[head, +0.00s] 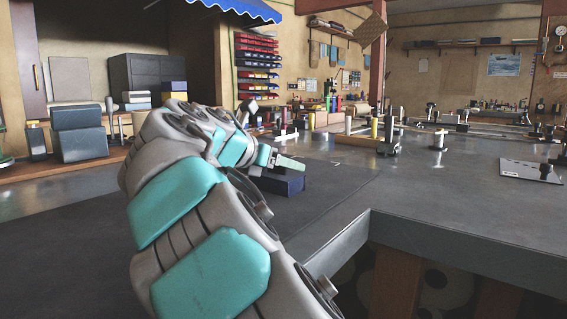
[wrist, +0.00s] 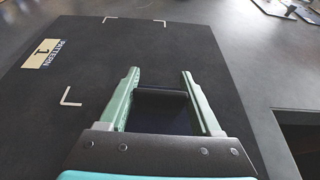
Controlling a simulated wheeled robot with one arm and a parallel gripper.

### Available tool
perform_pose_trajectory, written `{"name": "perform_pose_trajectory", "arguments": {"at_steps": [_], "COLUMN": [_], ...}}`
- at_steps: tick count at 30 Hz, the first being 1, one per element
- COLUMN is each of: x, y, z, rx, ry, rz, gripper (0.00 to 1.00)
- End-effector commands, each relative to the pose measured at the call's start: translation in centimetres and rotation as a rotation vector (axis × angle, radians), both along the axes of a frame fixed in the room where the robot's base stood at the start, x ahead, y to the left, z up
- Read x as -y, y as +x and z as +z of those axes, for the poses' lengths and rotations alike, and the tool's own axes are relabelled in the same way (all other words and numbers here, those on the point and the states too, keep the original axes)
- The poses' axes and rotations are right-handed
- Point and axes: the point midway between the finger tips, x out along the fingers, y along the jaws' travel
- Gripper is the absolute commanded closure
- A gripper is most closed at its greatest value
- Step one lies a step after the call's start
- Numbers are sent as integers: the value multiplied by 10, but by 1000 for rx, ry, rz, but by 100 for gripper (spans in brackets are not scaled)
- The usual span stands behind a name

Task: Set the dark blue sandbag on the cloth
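The dark blue sandbag (head: 283,183) is a box-shaped block at or just above the dark mat, directly below my gripper's fingers (head: 288,163). In the wrist view the sandbag (wrist: 161,108) fills the space between the two green fingers (wrist: 160,78), which stand well apart. Whether the fingers press on its sides cannot be told, nor whether it touches the surface below. The dark cloth (wrist: 215,75) lies flat under it, with white corner marks and a label reading "PATTERN 1" (wrist: 42,53). In the head view the cloth (head: 335,190) is partly hidden by my arm.
The grey table (head: 430,190) has a cut-out corner (head: 370,212) at the front right. A light plate (head: 530,171) lies at the right. A tray with upright rolls (head: 370,140) stands behind. Blue-grey boxes (head: 80,135) stand at the left.

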Motion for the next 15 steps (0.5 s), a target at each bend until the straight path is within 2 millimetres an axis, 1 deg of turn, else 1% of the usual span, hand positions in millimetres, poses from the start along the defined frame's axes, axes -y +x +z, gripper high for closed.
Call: {"name": "perform_pose_trajectory", "arguments": {"at_steps": [1,6,7,15], "x": [0,0,0,0], "y": [0,0,0,0], "z": [0,0,0,1], "rx": [1,0,0,1], "ry": [0,0,0,0], "rz": [1,1,1,1], "gripper": [29,10,8,8]}}
